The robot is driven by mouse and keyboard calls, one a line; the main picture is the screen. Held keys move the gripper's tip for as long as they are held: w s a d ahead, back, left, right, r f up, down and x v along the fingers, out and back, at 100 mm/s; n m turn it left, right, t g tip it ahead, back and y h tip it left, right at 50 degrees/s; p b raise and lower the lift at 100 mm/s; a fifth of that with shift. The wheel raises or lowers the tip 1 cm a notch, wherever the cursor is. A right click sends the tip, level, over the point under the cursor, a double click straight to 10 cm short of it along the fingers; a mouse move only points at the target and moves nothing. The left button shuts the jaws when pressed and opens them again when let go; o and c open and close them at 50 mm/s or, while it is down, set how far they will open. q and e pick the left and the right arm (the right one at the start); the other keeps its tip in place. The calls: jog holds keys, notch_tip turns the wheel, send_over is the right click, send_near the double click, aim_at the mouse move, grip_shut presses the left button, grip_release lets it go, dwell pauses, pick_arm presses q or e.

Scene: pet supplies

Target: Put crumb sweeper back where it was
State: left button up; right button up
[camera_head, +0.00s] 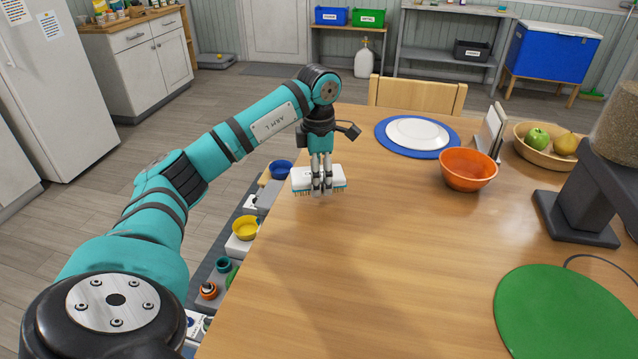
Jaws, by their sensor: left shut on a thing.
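The crumb sweeper (302,178) is a white block with a teal edge and bristles underneath. My left gripper (322,190) points down and is shut on it, near the left edge of the wooden table (390,260). The sweeper appears held at or just above the tabletop; I cannot tell whether the bristles touch. The fingers hide its middle. My right gripper is not in view.
A blue mat (381,138) with a white plate (418,132), an orange bowl (468,170), a fruit bowl (540,160) and a green mat (565,312) are on the table. A grey shelf with a yellow bowl (245,228) stands left. The table's middle is clear.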

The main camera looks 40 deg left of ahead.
pick_arm(q)
jog(key=shift+w+a+f+p, duration=0.15)
jog(key=shift+f+p, duration=0.15)
jog(key=shift+f, duration=1.45)
jog(key=o, duration=1)
jog(key=shift+f, duration=0.15)
jog(key=shift+o, duration=0.2)
notch_tip(320, 180, up, 12)
jog(key=shift+r, duration=0.2)
